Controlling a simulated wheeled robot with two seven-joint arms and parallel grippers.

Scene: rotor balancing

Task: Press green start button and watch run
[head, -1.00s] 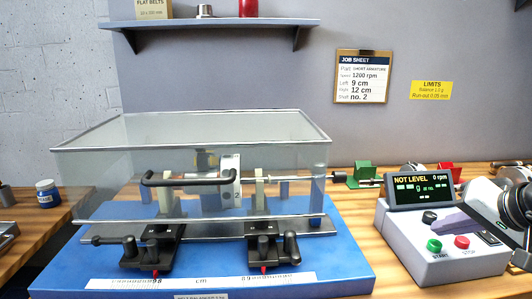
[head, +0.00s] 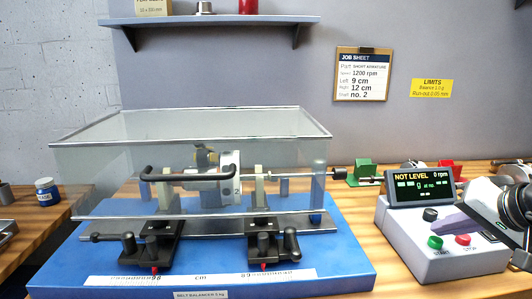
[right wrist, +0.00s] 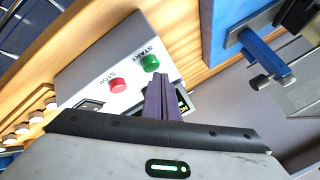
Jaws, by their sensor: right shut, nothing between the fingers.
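The control console (head: 440,264) stands at the right, with a green START button (head: 435,242) and a red STOP button (head: 463,239) on its sloped top. Its display (head: 420,187) reads NOT LEVEL and 0 rpm. My right gripper (head: 436,228) is shut and empty, its purple fingers over the console just behind the buttons. In the right wrist view the fingertips (right wrist: 157,78) appear close to the green button (right wrist: 149,62), with the red button (right wrist: 118,85) to the left. Contact cannot be seen. My left gripper is not in view.
The balancer on its blue base (head: 345,268) has a clear cover (head: 110,170) down over the rotor (head: 229,180). Two black clamps (head: 150,240) stand in front of the cover. A job sheet (head: 361,74) and yellow limits card (head: 431,90) hang on the wall.

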